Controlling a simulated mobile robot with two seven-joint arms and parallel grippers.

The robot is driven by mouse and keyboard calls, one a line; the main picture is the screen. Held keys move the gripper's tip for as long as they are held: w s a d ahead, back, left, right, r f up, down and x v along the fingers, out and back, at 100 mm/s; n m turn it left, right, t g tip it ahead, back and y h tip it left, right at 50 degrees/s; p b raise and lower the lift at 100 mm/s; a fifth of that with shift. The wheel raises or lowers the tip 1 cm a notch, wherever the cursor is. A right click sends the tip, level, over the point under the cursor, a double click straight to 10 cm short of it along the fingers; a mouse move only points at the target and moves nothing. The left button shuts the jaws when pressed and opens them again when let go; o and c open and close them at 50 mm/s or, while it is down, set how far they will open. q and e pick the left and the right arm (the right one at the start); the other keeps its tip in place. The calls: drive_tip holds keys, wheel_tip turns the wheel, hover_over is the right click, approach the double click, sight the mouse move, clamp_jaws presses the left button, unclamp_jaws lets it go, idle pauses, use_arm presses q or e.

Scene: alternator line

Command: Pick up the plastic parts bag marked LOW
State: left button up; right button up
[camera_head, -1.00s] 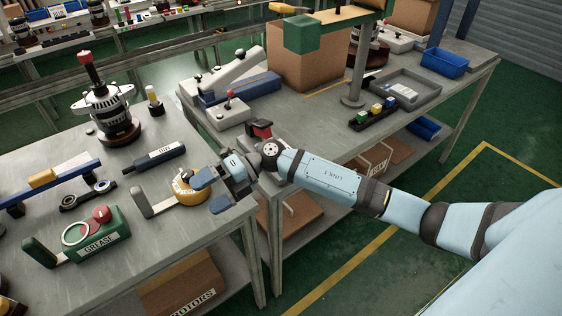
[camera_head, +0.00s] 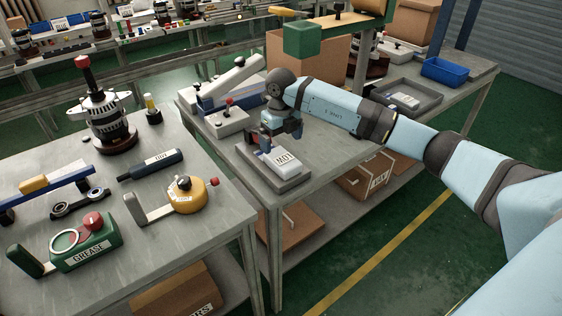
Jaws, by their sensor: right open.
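The plastic parts bag marked LOW (camera_head: 286,160) is a small pale packet, its label upside down in the picture. It lies on a grey tray (camera_head: 275,183) near the front left corner of the middle bench. A red and black piece (camera_head: 255,139) stands at the bag's far left end; I cannot tell whether it belongs to the bag. My right gripper (camera_head: 280,138) points down just behind and above the bag, open, with nothing seen between its fingers. Whether a finger touches the bag is unclear. My left gripper is not in view.
A grey fixture (camera_head: 225,118) and a long-handled press (camera_head: 235,80) stand behind left. A grey bin (camera_head: 408,93) and blue bin (camera_head: 445,70) lie further right.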

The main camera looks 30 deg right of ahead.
sight(281, 157)
drive_tip(key=shift+w+f+p, duration=0.1)
drive_tip(key=shift+f+p, duration=0.25)
drive_tip(key=shift+f, duration=3.25)
drive_tip(key=c, duration=1.1)
drive_tip(key=shift+r, duration=0.1)
